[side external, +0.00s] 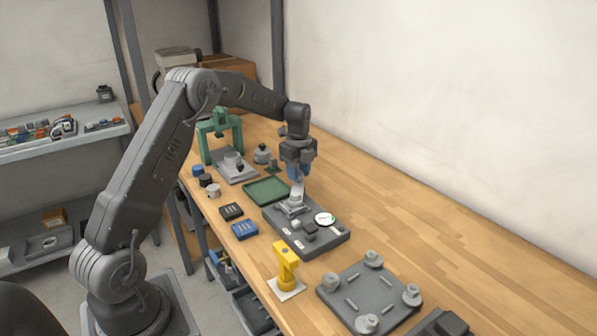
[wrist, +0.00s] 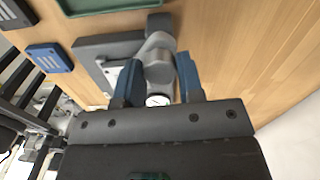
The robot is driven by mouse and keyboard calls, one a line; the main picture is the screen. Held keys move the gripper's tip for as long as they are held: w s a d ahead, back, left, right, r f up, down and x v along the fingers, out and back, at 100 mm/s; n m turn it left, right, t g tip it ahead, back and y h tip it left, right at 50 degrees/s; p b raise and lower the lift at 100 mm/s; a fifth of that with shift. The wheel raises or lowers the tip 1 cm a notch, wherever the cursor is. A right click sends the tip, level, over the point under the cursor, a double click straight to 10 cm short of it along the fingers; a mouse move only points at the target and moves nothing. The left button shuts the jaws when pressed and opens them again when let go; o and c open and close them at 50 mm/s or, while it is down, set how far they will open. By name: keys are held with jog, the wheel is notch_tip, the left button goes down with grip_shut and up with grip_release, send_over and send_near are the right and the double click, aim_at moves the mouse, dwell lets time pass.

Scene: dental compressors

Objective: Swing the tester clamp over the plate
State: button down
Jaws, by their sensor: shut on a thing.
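The tester (side external: 328,241) is a dark grey base on the wooden bench, with a round white dial gauge (side external: 325,219) and small blocks on its top. My gripper (side external: 297,186) points down at its far left part, its blue fingers shut on a light grey metal piece that looks like the tester clamp (side external: 295,208). In the wrist view the clamp (wrist: 157,48) is between the two blue fingers (wrist: 158,66), with part of the tester base (wrist: 92,48) to the left. The dial is partly seen behind the gripper. I cannot make out which part is the plate.
A green tray (side external: 266,190) lies just beyond the tester. Black and blue boxes (side external: 244,231) sit to its left, a yellow stand (side external: 286,268) in front. A grey plate with several knobs (side external: 369,297) is at front right. A green press frame (side external: 220,135) stands behind. The bench's right side is clear.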

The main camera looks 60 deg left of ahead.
jog(key=shift+m, duration=0.6)
jog(key=c, duration=0.8)
grip_release()
jog(key=shift+o, duration=0.2)
jog(key=shift+r, duration=0.1)
notch_tip(320, 180, up, 14)
jog(key=shift+f, duration=0.2)
